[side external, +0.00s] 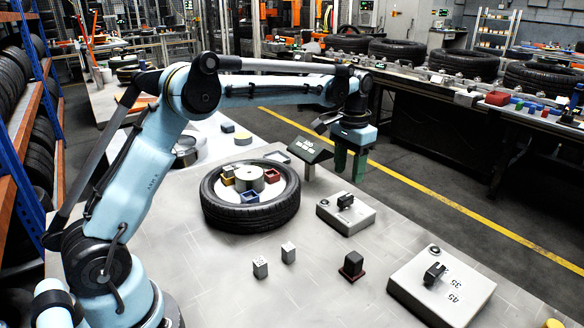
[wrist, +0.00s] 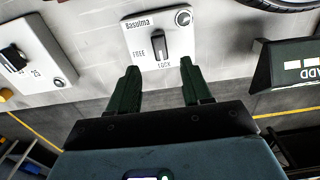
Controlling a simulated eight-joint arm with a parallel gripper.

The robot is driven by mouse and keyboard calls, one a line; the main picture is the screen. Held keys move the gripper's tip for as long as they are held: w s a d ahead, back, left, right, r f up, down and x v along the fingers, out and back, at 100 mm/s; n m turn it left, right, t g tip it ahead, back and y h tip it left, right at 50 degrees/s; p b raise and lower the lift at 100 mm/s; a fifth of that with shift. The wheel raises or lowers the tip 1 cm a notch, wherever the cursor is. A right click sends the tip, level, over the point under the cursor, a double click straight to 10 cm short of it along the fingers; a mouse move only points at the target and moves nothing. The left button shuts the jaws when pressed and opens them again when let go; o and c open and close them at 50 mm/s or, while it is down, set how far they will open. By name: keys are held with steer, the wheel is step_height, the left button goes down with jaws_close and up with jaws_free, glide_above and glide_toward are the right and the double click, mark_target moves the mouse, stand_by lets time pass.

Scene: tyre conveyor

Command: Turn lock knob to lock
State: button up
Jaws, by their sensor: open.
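The lock knob (wrist: 159,43) is a dark bar-shaped handle on a light grey box (wrist: 139,36) with printed FREE and LOCK labels. In the wrist view FREE is left of the knob and LOCK is below it. The bar lies roughly upright in the picture; which end marks its setting I cannot tell. In the side view the knob (side external: 345,200) sits on the box (side external: 333,217) right of the tyre. My gripper (side external: 350,176) is open and empty, above and behind the box. In the wrist view its green fingers (wrist: 159,65) are apart, below the knob and not touching it.
A tyre (side external: 250,215) holding small coloured boxes lies left of the lock box. A dark display stand (side external: 311,149) is close to my gripper. Small blocks (side external: 260,267) stand on the table.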

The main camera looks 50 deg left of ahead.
steer(key=shift+r, duration=2.4)
steer(key=shift+s+r, duration=0.1)
steer(key=s+d+r+t, duration=0.3)
steer(key=s+t, duration=0.1)
steer(key=s, duration=0.7)
steer(key=s+f+t, duration=0.1)
steer(key=s+f, duration=0.2)
steer(key=s, duration=0.2)
steer(key=s+d+f+t, duration=0.1)
steer(key=s+f+t, duration=0.1)
steer(key=s, duration=0.4)
steer(key=shift+s+f, duration=0.2)
steer(key=shift+f, duration=0.55)
